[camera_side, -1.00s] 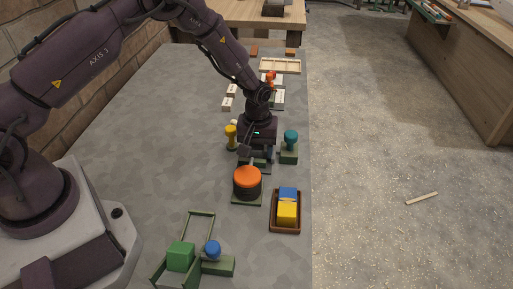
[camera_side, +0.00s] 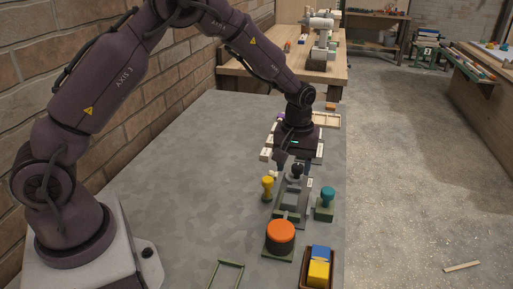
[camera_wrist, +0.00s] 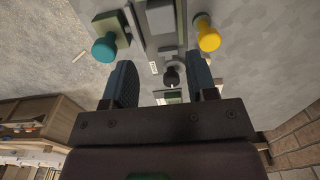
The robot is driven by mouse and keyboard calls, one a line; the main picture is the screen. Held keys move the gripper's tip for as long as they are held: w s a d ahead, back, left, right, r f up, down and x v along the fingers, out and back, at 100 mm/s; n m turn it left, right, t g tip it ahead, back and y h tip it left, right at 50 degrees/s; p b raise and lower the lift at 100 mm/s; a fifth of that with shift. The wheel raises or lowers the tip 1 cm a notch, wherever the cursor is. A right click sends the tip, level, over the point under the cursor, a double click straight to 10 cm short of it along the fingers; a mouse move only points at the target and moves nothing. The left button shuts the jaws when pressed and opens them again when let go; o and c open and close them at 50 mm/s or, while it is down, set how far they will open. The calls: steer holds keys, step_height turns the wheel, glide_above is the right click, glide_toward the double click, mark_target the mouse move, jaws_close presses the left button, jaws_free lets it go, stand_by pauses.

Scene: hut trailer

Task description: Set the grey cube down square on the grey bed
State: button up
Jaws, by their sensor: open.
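A long grey fixture (camera_side: 289,204), which seems to hold the grey bed, stands on the table below and in front of my gripper (camera_side: 294,163). It also shows at the top of the wrist view (camera_wrist: 147,42). A paler grey block-like shape (camera_wrist: 160,16) lies within it; I cannot tell whether that is the grey cube or part of the bed. A dark round knob (camera_side: 296,170) stands at the fixture's far end and shows between my fingers in the wrist view (camera_wrist: 171,76). My gripper's two fingers (camera_wrist: 162,68) are apart, with nothing visibly clamped.
A yellow knobbed post (camera_side: 267,187) and a teal knobbed post (camera_side: 327,197) flank the fixture. White blocks and a wooden tray (camera_side: 327,119) lie beyond. The table's left is clear.

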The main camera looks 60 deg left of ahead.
steer(key=s+r+m+t, duration=0.15)
steer(key=s+r, duration=0.25)
steer(key=r, duration=0.4)
steer(key=s+r+m+t, duration=0.15)
steer(key=s+r, duration=0.25)
steer(key=r, duration=0.4)
steer(key=s+r+m+t, duration=0.1)
steer(key=s+r+m, duration=0.1)
steer(key=s, duration=0.7)
steer(key=s+d+r+m+t, duration=0.1)
steer(key=s+r+m, duration=0.2)
steer(key=s, duration=0.5)
steer(key=shift+s+r+m+t, duration=0.3)
steer(key=shift+s+r+m, duration=0.1)
steer(key=shift+m, duration=0.1)
